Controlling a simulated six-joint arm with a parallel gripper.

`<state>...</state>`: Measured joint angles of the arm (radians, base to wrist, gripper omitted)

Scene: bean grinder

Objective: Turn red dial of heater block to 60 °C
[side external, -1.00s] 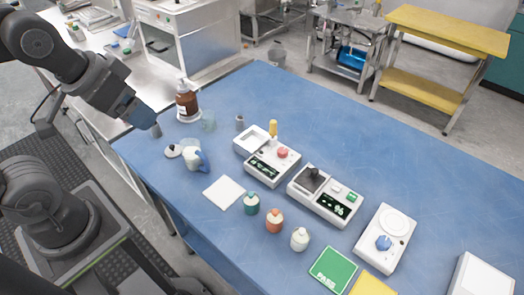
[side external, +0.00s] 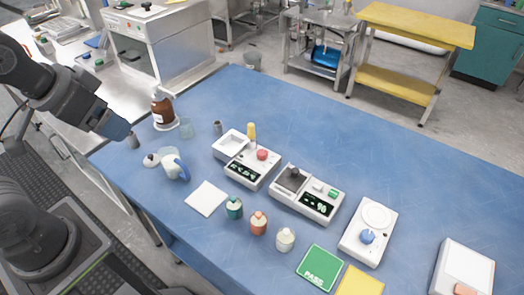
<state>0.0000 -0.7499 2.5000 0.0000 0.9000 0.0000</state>
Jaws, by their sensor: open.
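The heater block (side external: 233,166) is a white unit with a dark lit display on its front; its digits are too small to read surely. Its red dial (side external: 262,155) sits on top, at the right side. A yellow-handled tool (side external: 251,131) stands upright at its back edge. My gripper (side external: 133,141) is at the left, above the table's left end, well apart from the dial. It is open, and I see nothing in it.
A brown bottle (side external: 162,108), a clear beaker (side external: 186,128) and a white-and-blue jug (side external: 174,168) stand between my gripper and the heater block. A second display unit (side external: 307,194) and a blue-knobbed device (side external: 368,232) are to the right. Small bottles (side external: 258,222) stand in front.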

